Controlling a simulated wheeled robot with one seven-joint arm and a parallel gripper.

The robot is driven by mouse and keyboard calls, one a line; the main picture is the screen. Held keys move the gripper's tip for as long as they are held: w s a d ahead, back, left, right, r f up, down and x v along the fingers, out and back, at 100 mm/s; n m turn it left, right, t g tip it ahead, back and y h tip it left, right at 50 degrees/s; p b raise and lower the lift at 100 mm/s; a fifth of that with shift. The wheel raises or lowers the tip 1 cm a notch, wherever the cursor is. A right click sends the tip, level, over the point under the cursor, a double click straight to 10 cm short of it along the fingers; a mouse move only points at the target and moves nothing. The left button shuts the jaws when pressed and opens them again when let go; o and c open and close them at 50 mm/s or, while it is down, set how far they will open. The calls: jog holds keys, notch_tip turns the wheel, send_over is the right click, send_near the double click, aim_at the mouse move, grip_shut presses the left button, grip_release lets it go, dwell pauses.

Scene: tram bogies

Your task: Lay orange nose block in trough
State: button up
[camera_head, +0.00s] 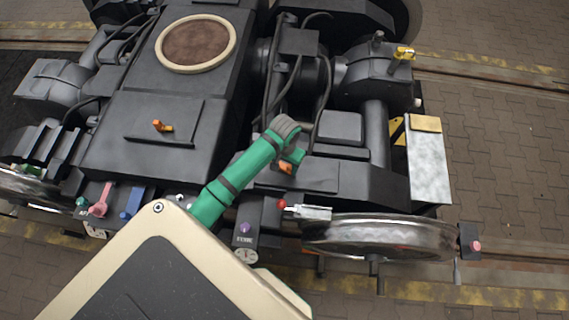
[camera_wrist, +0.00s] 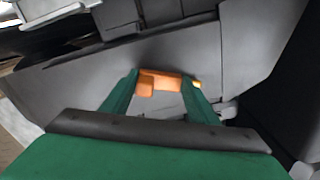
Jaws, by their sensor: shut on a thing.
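My gripper (camera_head: 291,161) is at the end of the green arm, over the dark frame of the bogie near its front right. It is shut on an orange block (camera_head: 286,168), which is partly covered by the fingers in the head view. In the wrist view the orange block (camera_wrist: 164,82) lies across between the two green fingertips, with a small yellow spot at its right end. A grey surface lies behind the block; I cannot tell whether they touch. I cannot make out for sure which part is the trough.
Another orange piece (camera_head: 162,126) sits on the flat dark plate at left. A pale box (camera_head: 428,165) stands at the right. A shiny wheel (camera_head: 380,235), a red knob (camera_head: 282,204) and a pink piece (camera_head: 99,205) lie along the near side. Dark hoses rise behind my gripper.

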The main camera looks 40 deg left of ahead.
aim_at(284, 168)
jog(key=o, duration=1)
jog(key=shift+s+d+f, duration=0.1)
jog(key=shift+o, duration=0.2)
notch_tip(284, 168, up, 12)
